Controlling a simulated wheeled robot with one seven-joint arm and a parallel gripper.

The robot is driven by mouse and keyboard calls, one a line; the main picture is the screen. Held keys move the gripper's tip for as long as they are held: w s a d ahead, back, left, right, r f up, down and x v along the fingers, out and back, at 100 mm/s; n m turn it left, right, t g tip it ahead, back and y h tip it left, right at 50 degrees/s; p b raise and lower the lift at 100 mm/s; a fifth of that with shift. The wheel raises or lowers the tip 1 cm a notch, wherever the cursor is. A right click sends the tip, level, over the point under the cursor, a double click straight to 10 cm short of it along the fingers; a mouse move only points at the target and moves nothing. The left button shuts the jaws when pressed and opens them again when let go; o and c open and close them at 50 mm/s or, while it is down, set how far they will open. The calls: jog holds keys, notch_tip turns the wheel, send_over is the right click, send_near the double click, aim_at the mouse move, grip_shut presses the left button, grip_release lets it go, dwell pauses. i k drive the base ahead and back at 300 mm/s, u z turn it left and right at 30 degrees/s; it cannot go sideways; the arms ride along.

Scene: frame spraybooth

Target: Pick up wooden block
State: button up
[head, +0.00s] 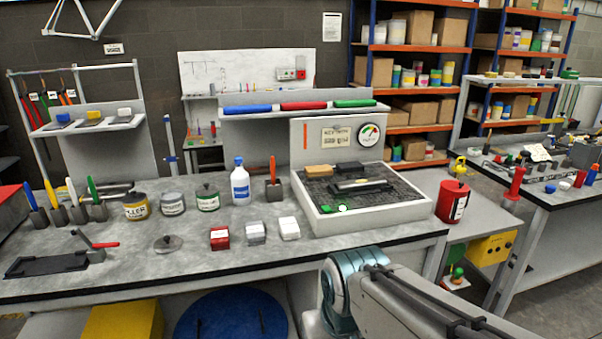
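A tan, wood-coloured block (321,170) with a dark right end lies at the back left inside the grey tray (372,219). It may be a brush; it is too small to tell. A dark flat piece with a pale bar (360,185) lies in front of it to the right. A green piece (327,209) and a small white round thing (343,208) are at the tray's front. My arm shows at the lower right, in front of the bench, but my gripper is out of the picture.
Red (219,239), grey (255,233) and white (289,229) small boxes stand left of the tray. A white-blue bottle (240,183) and several lidded tins stand behind. A gauge panel (340,140) rises behind the tray. A red can (452,202) stands to its right.

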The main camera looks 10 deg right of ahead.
aim_at(325, 171)
jog(key=k, duration=0.5)
jog(key=z, duration=0.85)
jog(key=i, duration=1.5)
jog(key=u, duration=0.5)
jog(key=i, duration=0.55)
jog(key=u, duration=0.35)
